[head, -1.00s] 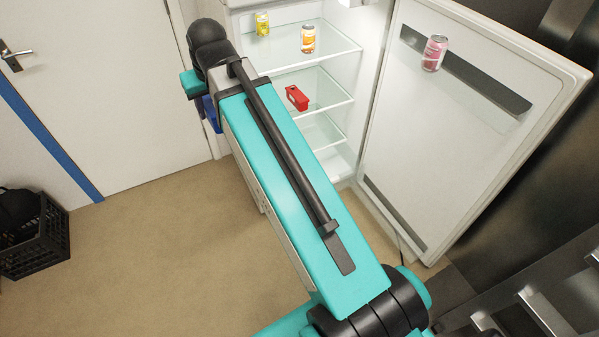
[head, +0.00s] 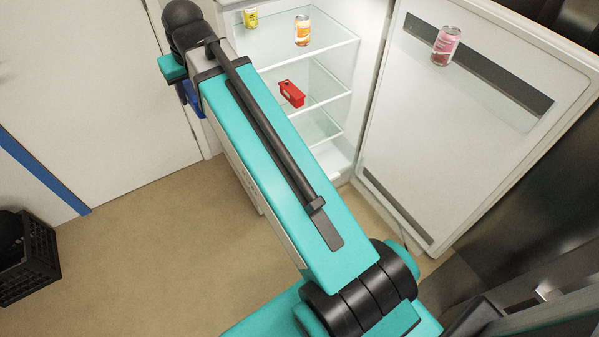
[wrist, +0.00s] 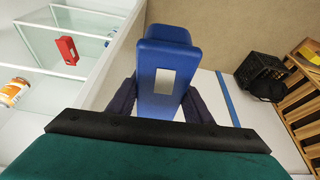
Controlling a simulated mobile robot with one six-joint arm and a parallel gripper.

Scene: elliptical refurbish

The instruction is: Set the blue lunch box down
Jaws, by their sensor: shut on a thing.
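The blue lunch box (wrist: 167,60) is between the two dark fingers of my gripper (wrist: 160,100) in the wrist view. It has a pale rectangular label on its near face. My gripper is shut on it and holds it in the air beside the open fridge. In the head view only a small blue part of the lunch box (head: 193,98) shows past my arm; the fingers are mostly hidden there.
The open fridge holds a red box (head: 291,93), an orange-and-white can (head: 302,30) and a yellow can (head: 250,17) on glass shelves. A pink can (head: 445,45) sits on the fridge door (head: 430,150). A black crate (head: 28,262) stands on the floor at left. Floor between is clear.

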